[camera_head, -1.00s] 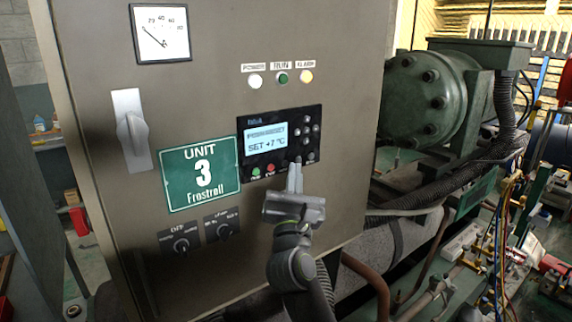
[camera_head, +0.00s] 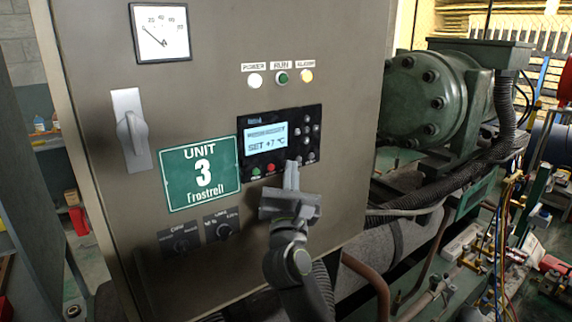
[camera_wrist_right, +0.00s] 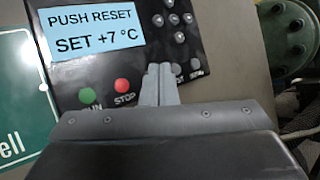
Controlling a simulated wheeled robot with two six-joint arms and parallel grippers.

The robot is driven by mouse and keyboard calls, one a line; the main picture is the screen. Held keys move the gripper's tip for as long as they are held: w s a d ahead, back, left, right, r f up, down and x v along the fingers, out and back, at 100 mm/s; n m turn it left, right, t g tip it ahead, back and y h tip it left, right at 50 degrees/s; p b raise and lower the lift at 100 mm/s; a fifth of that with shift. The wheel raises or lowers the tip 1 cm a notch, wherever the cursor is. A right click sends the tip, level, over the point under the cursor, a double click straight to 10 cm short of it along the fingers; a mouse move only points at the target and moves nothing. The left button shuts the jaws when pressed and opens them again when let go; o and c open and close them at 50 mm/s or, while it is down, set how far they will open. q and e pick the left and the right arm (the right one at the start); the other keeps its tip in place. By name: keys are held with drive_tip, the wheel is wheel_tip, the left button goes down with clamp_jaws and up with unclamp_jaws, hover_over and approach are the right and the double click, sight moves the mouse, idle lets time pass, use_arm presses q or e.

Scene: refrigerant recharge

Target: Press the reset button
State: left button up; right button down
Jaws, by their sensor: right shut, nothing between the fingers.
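The controller panel (camera_head: 279,141) is black and sits on the cabinet door. Its lit display (camera_wrist_right: 92,30) reads "PUSH RESET" and "SET +7 °C". A green button (camera_wrist_right: 87,95) and a red stop button (camera_wrist_right: 122,85) sit below the display. Several grey round buttons sit at the right, with two small ones (camera_wrist_right: 196,63) in the lower row. Their labels are partly hidden or too small to read, so I cannot tell which is reset. My right gripper (camera_head: 291,166) is shut and empty, its fingertips (camera_wrist_right: 160,72) in front of the panel's lower edge, right of the red button. Contact cannot be told. My left gripper is not in view.
The door also carries a gauge (camera_head: 160,32), a lever handle (camera_head: 131,130), a green "UNIT 3" sign (camera_head: 199,174), two rotary knobs (camera_head: 223,229) and indicator lamps (camera_head: 281,77). A green compressor (camera_head: 431,96) and hoses stand right of the cabinet.

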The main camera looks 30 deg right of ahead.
drive_tip(key=shift+w, duration=0.15)
idle(0.5)
drive_tip(key=shift+s+p, duration=0.3)
drive_tip(key=shift+s, duration=0.45)
drive_tip(key=shift+s, duration=0.1)
drive_tip(key=s, duration=0.1)
drive_tip(key=s+p, duration=0.1)
drive_tip(key=s, duration=0.1)
drive_tip(key=s+p, duration=0.1)
drive_tip(key=shift+s+d, duration=0.25)
drive_tip(key=shift+s, duration=0.15)
idle(0.4)
